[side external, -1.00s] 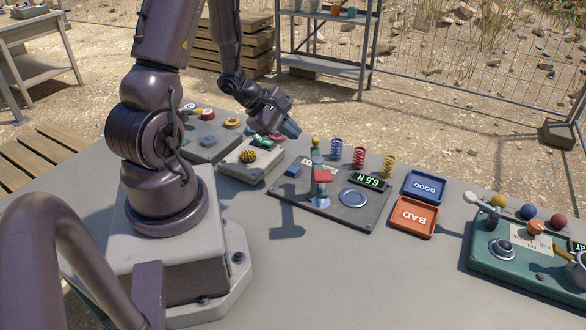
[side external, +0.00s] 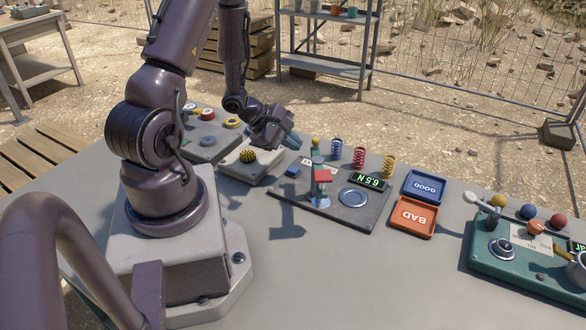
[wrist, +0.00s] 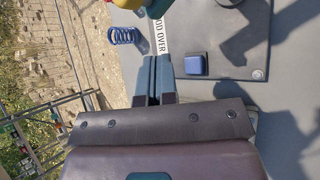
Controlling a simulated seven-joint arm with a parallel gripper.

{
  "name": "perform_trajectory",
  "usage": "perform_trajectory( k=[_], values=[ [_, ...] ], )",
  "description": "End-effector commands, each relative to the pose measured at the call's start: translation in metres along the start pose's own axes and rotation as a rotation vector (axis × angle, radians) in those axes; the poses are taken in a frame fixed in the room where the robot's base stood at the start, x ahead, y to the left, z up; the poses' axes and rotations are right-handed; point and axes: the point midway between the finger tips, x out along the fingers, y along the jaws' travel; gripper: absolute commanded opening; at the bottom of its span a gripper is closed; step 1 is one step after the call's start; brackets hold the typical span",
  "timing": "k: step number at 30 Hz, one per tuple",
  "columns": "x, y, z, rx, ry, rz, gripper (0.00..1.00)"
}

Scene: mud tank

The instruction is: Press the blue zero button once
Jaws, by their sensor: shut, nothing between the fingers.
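The blue button (side external: 293,171) is a small square block on the near left corner of the dark grey plate (side external: 374,215). In the wrist view the blue button (wrist: 194,65) lies to the right of my fingers, with a visible gap in the picture. My gripper (side external: 296,144) hangs above the plate's left end, behind the button in the side view. In the wrist view my gripper (wrist: 154,58) has its two blue-grey fingers together, with nothing between them. No contact with the button shows.
The plate carries a red-topped post (side external: 322,175), a round pan (side external: 353,198) and a green display (side external: 370,181). Blue (side external: 336,149), red (side external: 359,157) and yellow (side external: 389,166) springs stand behind. A blue tray (side external: 425,187) and an orange tray (side external: 414,217) sit to the right.

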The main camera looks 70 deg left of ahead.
Motion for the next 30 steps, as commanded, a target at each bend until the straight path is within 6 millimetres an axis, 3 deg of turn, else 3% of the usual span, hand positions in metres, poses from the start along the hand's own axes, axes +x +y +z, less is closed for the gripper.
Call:
perform_trajectory(
  k=[10,30],
  values=[
    [0.026,-0.019,-0.019,-0.001,0.000,0.000,0.00],
    [0.029,-0.021,-0.021,0.000,0.001,0.001,0.00]
  ],
)
